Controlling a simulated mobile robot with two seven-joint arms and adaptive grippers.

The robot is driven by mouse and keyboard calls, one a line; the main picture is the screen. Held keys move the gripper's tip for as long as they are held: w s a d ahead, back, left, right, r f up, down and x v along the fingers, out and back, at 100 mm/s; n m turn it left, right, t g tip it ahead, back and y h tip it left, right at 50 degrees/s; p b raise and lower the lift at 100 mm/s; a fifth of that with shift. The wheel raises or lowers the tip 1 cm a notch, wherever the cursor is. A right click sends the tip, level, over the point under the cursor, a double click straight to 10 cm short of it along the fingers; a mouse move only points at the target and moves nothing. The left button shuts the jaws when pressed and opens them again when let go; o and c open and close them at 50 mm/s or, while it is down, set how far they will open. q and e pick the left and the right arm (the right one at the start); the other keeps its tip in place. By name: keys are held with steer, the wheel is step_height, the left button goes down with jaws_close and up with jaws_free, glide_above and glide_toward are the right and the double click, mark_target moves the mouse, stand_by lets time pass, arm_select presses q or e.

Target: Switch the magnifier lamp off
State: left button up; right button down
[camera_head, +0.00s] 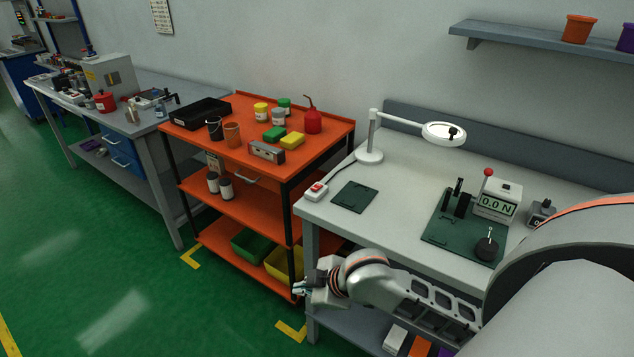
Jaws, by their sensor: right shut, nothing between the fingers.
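The white magnifier lamp (371,130) stands upright on the grey bench at the right, its round head (437,130) reaching out to the right. A white box with a red switch (316,190) sits at the bench's front left corner, with a cord running toward the lamp base. My right gripper (300,287) is low in front of the bench, below and apart from the switch box, pointing left. It is shut and empty. My left gripper is not in view.
A dark green mat (354,197) lies beside the switch box. The orange cart (215,154) with bottles and sponges stands close left of the bench. My right arm covers the bench's front right.

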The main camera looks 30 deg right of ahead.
steer(key=w+d+r+m+g+y, duration=0.2)
steer(key=w+d+r, duration=0.6)
steer(key=w+d, duration=0.2)
steer(key=w+d+r+m+t, duration=0.1)
steer(key=w+d+r+m, duration=0.1)
steer(key=d+r, duration=0.4)
steer(key=w+d+r+m+t, duration=0.1)
steer(key=w+d+r+m, duration=0.1)
steer(key=d+r, duration=0.5)
steer(key=shift+r+m, duration=0.4)
steer(key=shift+r, duration=0.45)
glide_above(311, 188)
steer(key=s+d, duration=0.2)
steer(key=shift+y, duration=0.3)
step_height(311, 188, down, 7)
steer(key=shift+a, duration=0.1)
step_height(311, 188, down, 3)
steer(key=shift+s+r, duration=0.15)
steer(key=shift+r, duration=0.05)
steer(key=shift+a+f, duration=0.15)
steer(key=shift+f, duration=0.6)
